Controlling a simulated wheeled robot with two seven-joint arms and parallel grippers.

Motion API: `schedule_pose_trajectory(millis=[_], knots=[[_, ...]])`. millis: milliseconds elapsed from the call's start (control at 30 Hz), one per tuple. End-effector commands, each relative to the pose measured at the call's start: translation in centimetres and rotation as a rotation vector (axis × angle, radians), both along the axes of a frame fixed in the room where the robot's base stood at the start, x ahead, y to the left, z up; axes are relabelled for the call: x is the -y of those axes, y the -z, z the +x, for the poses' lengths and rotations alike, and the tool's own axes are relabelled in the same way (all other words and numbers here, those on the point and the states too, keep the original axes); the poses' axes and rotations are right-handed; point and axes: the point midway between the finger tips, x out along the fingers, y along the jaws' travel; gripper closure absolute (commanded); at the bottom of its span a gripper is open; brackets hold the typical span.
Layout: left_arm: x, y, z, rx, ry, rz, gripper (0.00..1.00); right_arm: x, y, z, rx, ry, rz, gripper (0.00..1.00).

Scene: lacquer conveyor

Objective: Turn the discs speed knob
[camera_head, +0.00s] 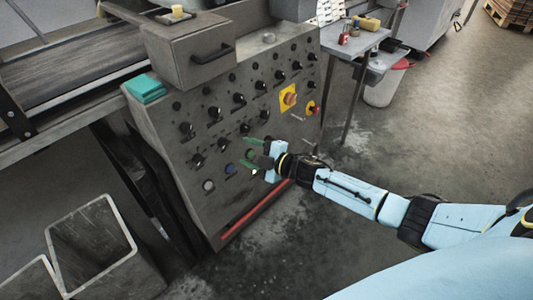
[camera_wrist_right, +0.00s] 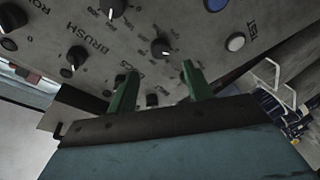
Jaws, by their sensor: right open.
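The control panel (camera_head: 190,125) is a dark sloping face with rows of black knobs. My right gripper (camera_head: 247,151) is in front of its lower right part, with green fingers spread and pointing at the panel. In the right wrist view the open gripper (camera_wrist_right: 159,68) has nothing between its fingers. A black knob with a white mark (camera_wrist_right: 160,47) lies just beyond the fingertips, roughly in line with the gap. The lettering near it is partly hidden by a finger and looks like the end of "DISCS". My left gripper is not in view.
A blue button (camera_head: 230,168) and a white button (camera_head: 208,185) are low on the panel. A yellow-backed rotary switch (camera_head: 289,97) and a red emergency button (camera_head: 312,108) are to the right. Open floor lies right of the panel.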

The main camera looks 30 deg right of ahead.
Motion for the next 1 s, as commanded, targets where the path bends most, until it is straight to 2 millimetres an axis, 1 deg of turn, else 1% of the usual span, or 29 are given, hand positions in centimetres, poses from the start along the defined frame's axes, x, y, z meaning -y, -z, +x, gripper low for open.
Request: schedule_pose_trajectory(millis=[33, 100, 200, 300, 400, 533, 1000], knots=[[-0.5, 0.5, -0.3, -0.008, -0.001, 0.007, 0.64, 0.5, -0.3, -0.9, -0.003, -0.001, -0.002, 0.49], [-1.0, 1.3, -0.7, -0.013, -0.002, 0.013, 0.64, 1.1, -0.4, -2.0, -0.003, -0.001, -0.001, 0.49], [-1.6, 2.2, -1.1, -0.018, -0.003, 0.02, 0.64, 1.9, -0.7, -3.2, 0.0, -0.001, 0.0, 0.49], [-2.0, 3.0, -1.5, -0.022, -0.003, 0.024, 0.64, 2.5, -0.8, -4.2, -0.001, 0.0, 0.0, 0.49], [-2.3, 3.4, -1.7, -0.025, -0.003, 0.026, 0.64, 2.8, -0.9, -4.8, 0.0, -0.001, 0.0, 0.49], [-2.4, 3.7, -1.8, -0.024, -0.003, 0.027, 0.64, 3.0, -0.9, -5.1, 0.0, -0.001, 0.0, 0.49], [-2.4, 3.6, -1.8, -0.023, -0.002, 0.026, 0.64, 3.1, -0.7, -5.1, -0.004, 0.003, 0.002, 0.49]])
